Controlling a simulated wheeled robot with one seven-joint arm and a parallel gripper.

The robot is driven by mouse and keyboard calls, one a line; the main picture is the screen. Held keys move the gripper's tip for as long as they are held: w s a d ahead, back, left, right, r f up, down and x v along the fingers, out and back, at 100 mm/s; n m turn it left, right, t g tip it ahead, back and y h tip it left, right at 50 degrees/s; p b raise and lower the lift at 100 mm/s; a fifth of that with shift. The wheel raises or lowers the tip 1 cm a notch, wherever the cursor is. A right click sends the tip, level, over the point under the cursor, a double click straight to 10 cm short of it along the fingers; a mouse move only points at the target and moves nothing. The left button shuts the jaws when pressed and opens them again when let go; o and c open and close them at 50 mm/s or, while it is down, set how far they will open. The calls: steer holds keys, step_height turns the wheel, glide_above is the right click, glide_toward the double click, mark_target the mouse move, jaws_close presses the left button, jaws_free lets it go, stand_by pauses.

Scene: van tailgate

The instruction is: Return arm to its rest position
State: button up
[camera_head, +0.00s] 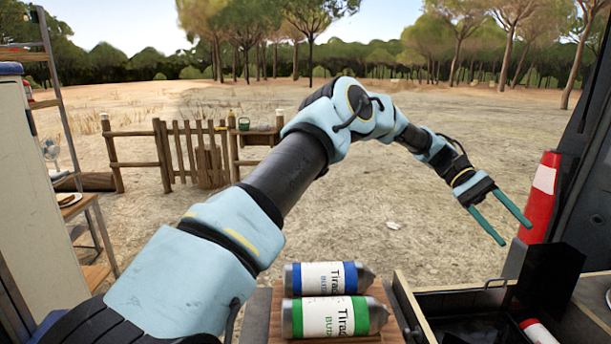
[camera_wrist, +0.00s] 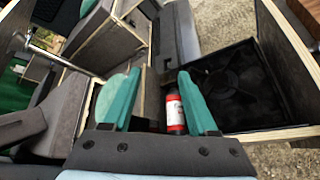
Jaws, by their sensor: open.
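My gripper (camera_head: 508,222) is at the right of the head view, at the end of my outstretched arm. Its two teal fingers are apart with nothing between them, and they point down and to the right. In the wrist view my gripper (camera_wrist: 160,95) also shows open. A canister with a red and white label (camera_wrist: 175,112) shows between the fingers there, lower down and apart from them. In the head view a red and white cylinder (camera_head: 538,332) lies in the dark drawer at the lower right.
Two labelled canisters, one blue (camera_head: 328,278) and one green (camera_head: 335,317), lie on a wooden board at the front. A red cone-like object (camera_head: 540,197) stands close right of my gripper. A dark tray (camera_wrist: 225,85) is at the right in the wrist view. Open ground lies beyond.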

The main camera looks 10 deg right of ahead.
steer(key=w+a+f+n+t, duration=0.1)
steer(key=w+a+t, duration=0.35)
steer(key=a, duration=0.65)
steer(key=w+a+f+n+t, duration=0.25)
steer(key=w+a, duration=0.25)
steer(key=a, duration=0.6)
steer(key=w+a+n+t, duration=0.1)
steer(key=w+a+t, duration=0.3)
steer(key=a, duration=0.7)
steer(key=s+a+n+t+y, duration=0.1)
steer(key=s+a+t, duration=0.15)
steer(key=a, duration=0.85)
steer(key=s+a+t+y, duration=0.1)
steer(key=s+a+t, duration=0.15)
steer(key=a, duration=0.75)
step_height(320, 180, down, 6)
steer(key=s+g+b, duration=0.1)
steer(key=s+b, duration=0.1)
steer(key=b, duration=0.3)
steer(key=shift+s+a+f+g+y, duration=0.25)
steer(key=shift+s+a+g+y, duration=0.05)
steer(key=shift+s+a, duration=0.15)
